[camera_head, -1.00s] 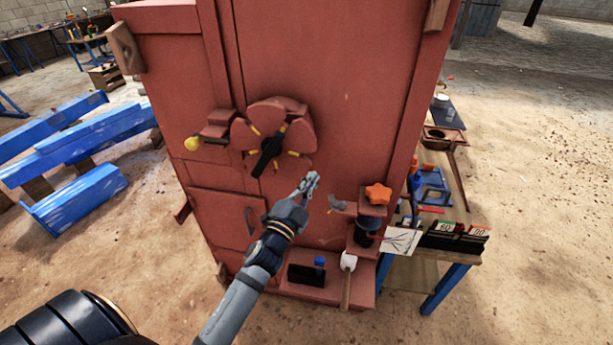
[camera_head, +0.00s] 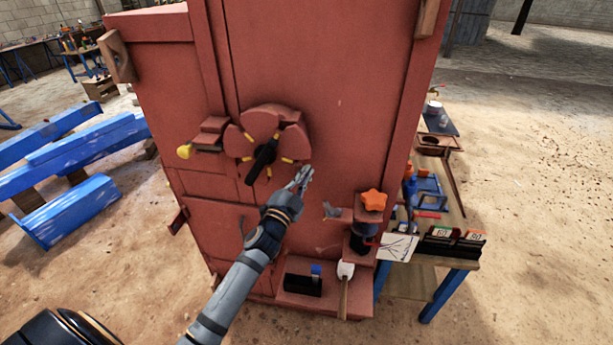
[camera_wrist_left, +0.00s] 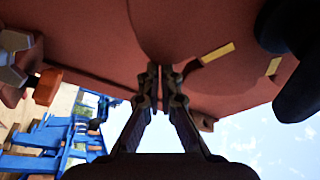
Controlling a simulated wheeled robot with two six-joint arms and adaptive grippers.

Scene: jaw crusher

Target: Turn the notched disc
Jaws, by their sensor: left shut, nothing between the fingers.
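The notched disc (camera_head: 285,138) is red-brown with yellow marks and a black handle (camera_head: 263,160) across its middle. It is mounted on the front of the red crusher housing. My left gripper (camera_head: 304,172) is just below and right of the disc's lower right edge. In the left wrist view my left gripper (camera_wrist_left: 160,70) is shut and empty, its fingertips near the disc's edge. I cannot tell whether they touch it. The disc (camera_wrist_left: 195,30) with its yellow marks and the black handle (camera_wrist_left: 290,90) also shows there. My right gripper is not in view.
A yellow knob (camera_head: 184,152) sits left of the disc. An orange star knob (camera_head: 373,200) stands on a ledge to the right. A black block and a white-headed tool (camera_head: 345,270) are on the lower shelf. A workbench (camera_head: 450,255) stands right, blue beams (camera_head: 70,210) left.

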